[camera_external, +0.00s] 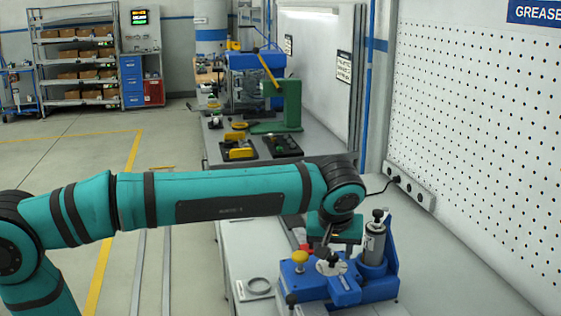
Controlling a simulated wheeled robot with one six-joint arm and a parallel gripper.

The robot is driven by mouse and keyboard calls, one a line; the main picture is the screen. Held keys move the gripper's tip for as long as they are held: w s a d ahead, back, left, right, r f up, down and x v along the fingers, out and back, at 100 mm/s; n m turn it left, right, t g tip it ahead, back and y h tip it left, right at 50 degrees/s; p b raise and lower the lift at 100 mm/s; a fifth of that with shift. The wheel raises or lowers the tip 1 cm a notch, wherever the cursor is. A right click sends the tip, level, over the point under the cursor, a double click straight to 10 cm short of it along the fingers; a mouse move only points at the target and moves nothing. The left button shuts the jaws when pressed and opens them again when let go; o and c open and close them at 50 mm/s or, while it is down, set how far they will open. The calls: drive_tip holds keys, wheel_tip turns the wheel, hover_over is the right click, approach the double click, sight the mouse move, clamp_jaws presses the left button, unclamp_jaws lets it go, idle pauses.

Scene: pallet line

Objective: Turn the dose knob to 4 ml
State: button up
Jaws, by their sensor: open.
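A blue grease dosing device (318,288) stands on the grey bench at the lower right. A round grey metal part (333,267), perhaps the dose knob, sits on its top; I cannot read any scale on it. A yellow knob (300,258) stands upright to its left. A grey cylinder with a black top (375,242) stands at the device's right. My gripper (326,249) points down just above the grey round part. It is open and looks empty. The fingertips are small and partly hidden, so I cannot tell whether they touch the part.
A metal ring (258,285) lies on a pale plate to the left of the device. A power strip (410,187) and a white pegboard (480,130) bound the right side. Further back are a green press (291,102) and yellow parts (238,150). Bench in front right is clear.

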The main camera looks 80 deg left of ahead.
drive_tip(key=shift+w+a+f, duration=0.1)
drive_tip(key=shift+a+f, duration=0.1)
drive_tip(key=shift+f, duration=0.2)
drive_tip(key=c, duration=1)
